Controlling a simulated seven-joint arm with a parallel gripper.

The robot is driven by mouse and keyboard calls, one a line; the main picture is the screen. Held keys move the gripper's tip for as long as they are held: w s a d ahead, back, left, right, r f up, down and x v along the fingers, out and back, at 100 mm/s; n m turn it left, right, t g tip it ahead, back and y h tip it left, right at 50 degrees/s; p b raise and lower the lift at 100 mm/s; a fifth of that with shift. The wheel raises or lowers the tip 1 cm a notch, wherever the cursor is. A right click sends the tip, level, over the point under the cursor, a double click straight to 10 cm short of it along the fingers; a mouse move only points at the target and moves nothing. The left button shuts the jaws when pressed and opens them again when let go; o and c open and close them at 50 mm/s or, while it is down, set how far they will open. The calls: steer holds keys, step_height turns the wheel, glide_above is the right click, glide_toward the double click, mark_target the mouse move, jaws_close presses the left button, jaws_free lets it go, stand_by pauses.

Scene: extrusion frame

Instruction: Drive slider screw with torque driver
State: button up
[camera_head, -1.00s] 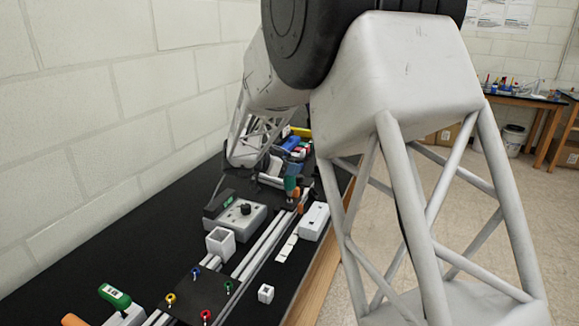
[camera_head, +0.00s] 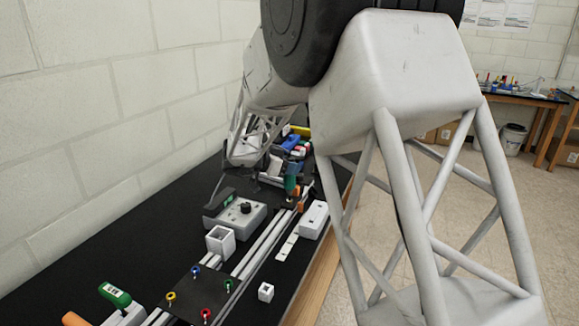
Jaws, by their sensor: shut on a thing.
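My gripper (camera_head: 279,178) is small and far down the bench, partly hidden by my own arm. It is shut on a green-handled driver (camera_head: 290,184), which stands about upright over the far part of the rail frame. The driver's tip and the slider screw are too small to make out. The aluminium extrusion rails (camera_head: 262,243) run along the bench. A dark plate (camera_head: 200,292) with red, yellow, blue and green ringed posts sits across their near end.
A grey box with a black knob (camera_head: 240,215), an open square white cup (camera_head: 220,241), a long white block (camera_head: 314,220) and a small white cube (camera_head: 266,292) lie near the rails. Another green-handled tool (camera_head: 114,295) is at near left. The wall bounds the bench's left side.

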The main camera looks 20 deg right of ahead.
mark_target(291, 157)
steer(key=shift+r, duration=0.1)
stand_by(0.7)
steer(key=shift+r, duration=1.5)
steer(key=shift+r, duration=1.4)
